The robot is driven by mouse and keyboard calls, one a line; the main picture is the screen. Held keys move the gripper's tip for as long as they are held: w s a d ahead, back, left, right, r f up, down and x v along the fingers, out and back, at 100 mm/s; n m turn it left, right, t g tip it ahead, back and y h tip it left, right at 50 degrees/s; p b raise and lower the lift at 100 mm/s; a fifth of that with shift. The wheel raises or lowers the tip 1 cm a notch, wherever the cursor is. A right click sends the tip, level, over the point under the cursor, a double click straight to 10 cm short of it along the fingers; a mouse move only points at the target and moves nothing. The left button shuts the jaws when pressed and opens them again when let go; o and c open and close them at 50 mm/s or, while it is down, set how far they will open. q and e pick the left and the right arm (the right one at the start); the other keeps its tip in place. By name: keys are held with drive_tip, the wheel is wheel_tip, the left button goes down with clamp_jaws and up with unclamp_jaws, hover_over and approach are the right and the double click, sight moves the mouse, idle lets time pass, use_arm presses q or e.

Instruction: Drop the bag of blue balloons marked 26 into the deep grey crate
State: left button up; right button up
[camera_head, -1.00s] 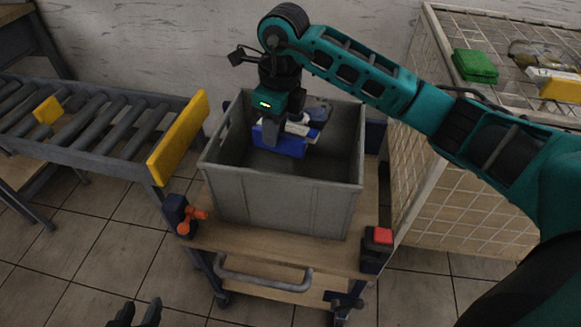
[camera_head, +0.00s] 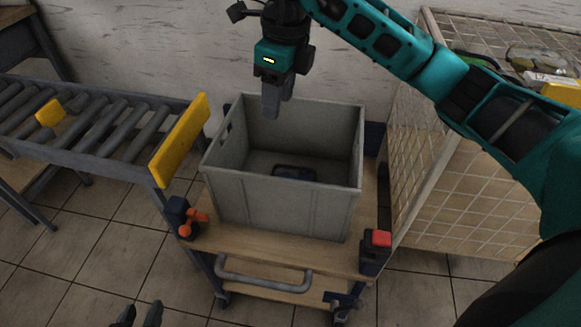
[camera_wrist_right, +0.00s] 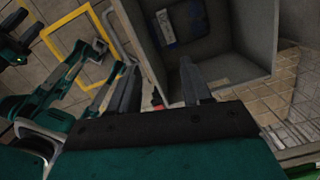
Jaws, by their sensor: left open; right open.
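The deep grey crate (camera_head: 277,204) stands on a wooden-topped cart. A dark blue bag (camera_head: 294,173) lies on the crate's floor, partly hidden by the front wall. In the right wrist view the bag (camera_wrist_right: 185,22) shows blue and white printing beside the crate wall (camera_wrist_right: 230,84); the number is too small to read. My right gripper (camera_head: 277,106) is open and empty above the crate's back left part, apart from the bag. Its two fingers (camera_wrist_right: 160,82) are spread in the wrist view. My left gripper (camera_head: 139,316) is open and empty at the bottom edge.
A roller conveyor (camera_head: 95,125) with a yellow end plate (camera_head: 180,140) stands left of the crate. The cart (camera_head: 285,256) has a red button (camera_head: 381,237) and a grey handle at the front.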

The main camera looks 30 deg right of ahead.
drive_tip(key=r, duration=0.4)
drive_tip(key=shift+s+d, duration=0.15)
drive_tip(key=shift+s, duration=0.05)
